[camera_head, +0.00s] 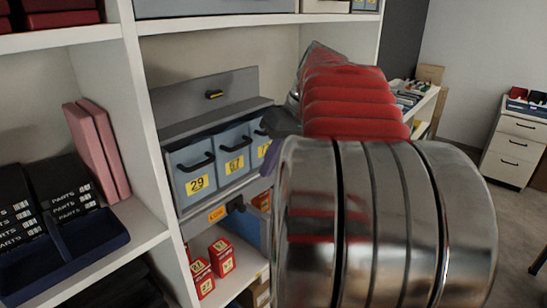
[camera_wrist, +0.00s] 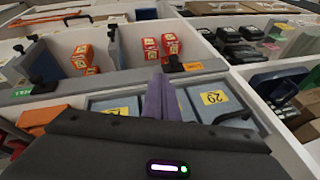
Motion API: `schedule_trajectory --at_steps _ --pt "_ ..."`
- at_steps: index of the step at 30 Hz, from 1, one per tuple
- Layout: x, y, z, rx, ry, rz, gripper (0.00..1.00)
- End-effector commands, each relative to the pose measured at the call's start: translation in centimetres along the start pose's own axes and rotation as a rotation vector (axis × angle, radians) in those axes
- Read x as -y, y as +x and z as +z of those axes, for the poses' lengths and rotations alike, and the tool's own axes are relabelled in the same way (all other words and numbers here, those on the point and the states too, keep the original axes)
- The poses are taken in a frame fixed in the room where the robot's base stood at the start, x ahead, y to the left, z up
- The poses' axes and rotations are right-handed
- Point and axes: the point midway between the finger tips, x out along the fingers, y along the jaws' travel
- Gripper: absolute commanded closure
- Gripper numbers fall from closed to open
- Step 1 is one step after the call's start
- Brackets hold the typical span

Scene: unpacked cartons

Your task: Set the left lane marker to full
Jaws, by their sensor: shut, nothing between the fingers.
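A black marker knob (camera_head: 235,204) sits on the grey shelf-front strip, just right of an orange label (camera_head: 217,214) whose text I cannot read surely. In the wrist view, turned upside down, this knob (camera_wrist: 174,63) is beside the orange label (camera_wrist: 193,66). A second black knob (camera_wrist: 36,82) stands by a green label (camera_wrist: 23,92) at the far left there. My gripper (camera_wrist: 160,80) is shut and empty, its purple fingers pointing toward the first knob, seemingly just short of it; contact cannot be told. In the head view my gripper (camera_head: 280,122) is partly hidden by my arm.
Blue-grey bins, including one labelled 29 (camera_head: 192,172), stand above the strip. Red boxes (camera_head: 222,257) stand in the lane below. A white upright (camera_head: 140,110) borders the bay at left, with dark parts boxes (camera_head: 70,185) beyond. My arm hides the bay's right side.

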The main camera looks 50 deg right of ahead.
Motion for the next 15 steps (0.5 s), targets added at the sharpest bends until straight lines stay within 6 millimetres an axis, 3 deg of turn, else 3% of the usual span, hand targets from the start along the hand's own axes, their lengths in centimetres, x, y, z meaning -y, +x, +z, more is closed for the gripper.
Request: schedule_trajectory --at_steps 10,15 --pt "0.1 5.5 0.1 0.003 0.0 -0.002 1.0" --pt "1.3 7.4 0.6 0.001 -0.001 -0.001 1.0"
